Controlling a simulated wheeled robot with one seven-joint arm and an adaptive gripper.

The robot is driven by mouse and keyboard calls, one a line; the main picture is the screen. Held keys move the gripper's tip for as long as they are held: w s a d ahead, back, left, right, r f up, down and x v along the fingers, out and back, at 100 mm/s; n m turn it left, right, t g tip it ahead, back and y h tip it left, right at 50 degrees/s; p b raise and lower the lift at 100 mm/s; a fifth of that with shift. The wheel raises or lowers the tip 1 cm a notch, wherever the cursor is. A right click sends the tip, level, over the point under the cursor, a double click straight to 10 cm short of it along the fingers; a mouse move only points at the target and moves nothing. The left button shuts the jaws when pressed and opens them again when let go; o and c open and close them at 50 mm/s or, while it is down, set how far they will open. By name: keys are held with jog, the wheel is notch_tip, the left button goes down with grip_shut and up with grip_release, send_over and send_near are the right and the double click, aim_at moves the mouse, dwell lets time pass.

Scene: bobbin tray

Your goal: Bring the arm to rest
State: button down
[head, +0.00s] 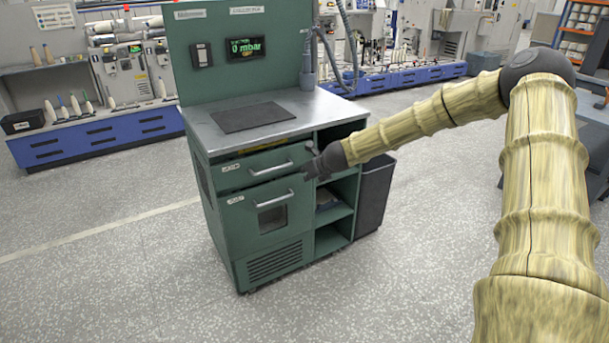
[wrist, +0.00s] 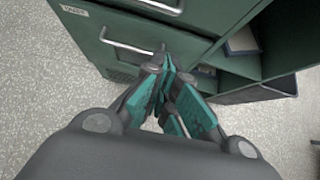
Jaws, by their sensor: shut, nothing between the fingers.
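My arm (head: 535,190), with a bamboo-like surface, reaches from the right toward a green workstation cabinet (head: 215,190). My gripper (head: 312,165) is in front of the cabinet's right front edge, near the right ends of the drawer handle (head: 271,168) and the lower door handle (head: 273,199). In the wrist view my gripper (wrist: 168,72) has its teal-padded fingers together at the tips, with nothing held. Its tips appear close to the right end of a handle (wrist: 125,45); whether they touch it I cannot tell.
The cabinet top carries a dark mat (head: 252,117). Open shelves (head: 334,205) are on its right side, beside a dark bin (head: 374,195). Blue-fronted machines (head: 95,135) stand behind at the left. The speckled floor (head: 110,250) is clear in front and at left.

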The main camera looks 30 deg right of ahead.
jog(key=shift+v, duration=1.15)
jog(key=shift+a, duration=0.1)
jog(key=s+a+f+n+g+p, duration=0.5)
jog(key=s+a+f+n+p, duration=0.1)
jog(key=s+a+f+n, duration=1.45)
jog(key=s+a+n+g+p, duration=0.1)
jog(key=s+a+n, duration=0.2)
jog(key=s, duration=0.7)
jog(key=s+a+f+n+g+p, duration=0.1)
jog(key=s+a+n+g+p, duration=0.1)
jog(key=s+n, duration=0.5)
jog(key=s+a+f+n+g+p, duration=0.1)
jog(key=s+a+n, duration=0.3)
jog(key=s, duration=1.1)
jog(key=shift+n+g+p, duration=0.4)
jog(key=shift+n, duration=0.35)
jog(key=shift+a, duration=0.1)
